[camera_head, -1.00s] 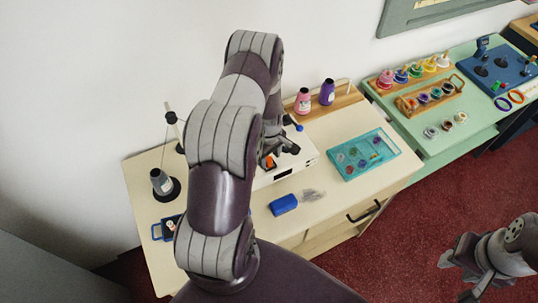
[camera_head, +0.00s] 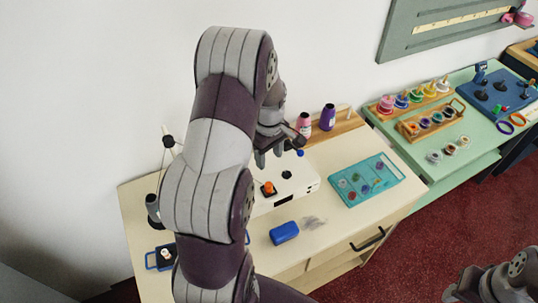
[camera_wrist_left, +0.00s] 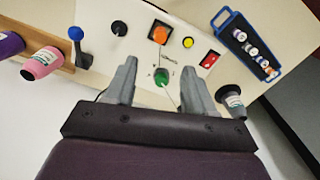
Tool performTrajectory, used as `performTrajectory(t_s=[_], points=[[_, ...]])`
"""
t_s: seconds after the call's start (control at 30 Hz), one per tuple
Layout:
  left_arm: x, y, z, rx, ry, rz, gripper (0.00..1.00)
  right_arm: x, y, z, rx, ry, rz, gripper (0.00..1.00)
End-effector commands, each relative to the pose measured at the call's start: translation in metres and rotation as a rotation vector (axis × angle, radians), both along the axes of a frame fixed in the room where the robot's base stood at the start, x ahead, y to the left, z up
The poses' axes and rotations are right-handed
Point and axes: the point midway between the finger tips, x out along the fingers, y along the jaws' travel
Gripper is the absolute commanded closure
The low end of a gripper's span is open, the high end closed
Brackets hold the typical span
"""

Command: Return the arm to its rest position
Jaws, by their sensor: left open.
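My left arm (camera_head: 222,140) comes up through the middle of the head view. Its gripper (camera_head: 268,158) hangs at the far side of the white machine (camera_head: 305,187), partly hidden by the arm. In the left wrist view the two grey fingers stand apart with nothing held (camera_wrist_left: 159,66). A green button (camera_wrist_left: 162,76) and an orange knob (camera_wrist_left: 159,33) on the machine show beyond the gap. My right gripper (camera_head: 462,292) is cut off at the lower right of the head view, and its jaw state is unclear.
Pink (camera_head: 304,125) and purple (camera_head: 327,118) cones stand on a wooden rack behind the machine. A green table (camera_head: 455,170) stands right.

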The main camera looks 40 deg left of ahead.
Motion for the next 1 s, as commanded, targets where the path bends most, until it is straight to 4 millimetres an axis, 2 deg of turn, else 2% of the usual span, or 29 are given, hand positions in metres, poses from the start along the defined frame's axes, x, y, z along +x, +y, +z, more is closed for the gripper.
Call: performTrajectory(t_s=[0.53,0.6,0.67,0.77,0.9,1.0], points=[[0.000,0.000,0.000,0.001,-0.001,-0.014,0.46,0.000,0.000,0.000,0.000,0.000,0.000,0.57],[0.002,0.001,-0.001,0.005,-0.010,-0.095,0.46,0.000,0.000,0.000,0.000,0.000,0.000,0.57],[-0.010,-0.004,-0.007,-0.004,0.006,-0.230,0.46,0.000,0.000,0.000,0.000,0.000,0.000,0.57],[-0.040,-0.035,-0.010,-0.007,0.007,-0.587,0.46,0.000,0.000,-0.013,0.000,0.000,0.000,0.57],[-0.080,-0.096,-0.011,0.019,-0.025,-1.072,0.46,0.000,0.000,-0.043,0.000,0.000,0.000,0.57],[-0.107,-0.131,-0.013,0.046,-0.056,-1.284,0.46,0.000,0.000,-0.062,0.000,0.001,0.000,0.57]])
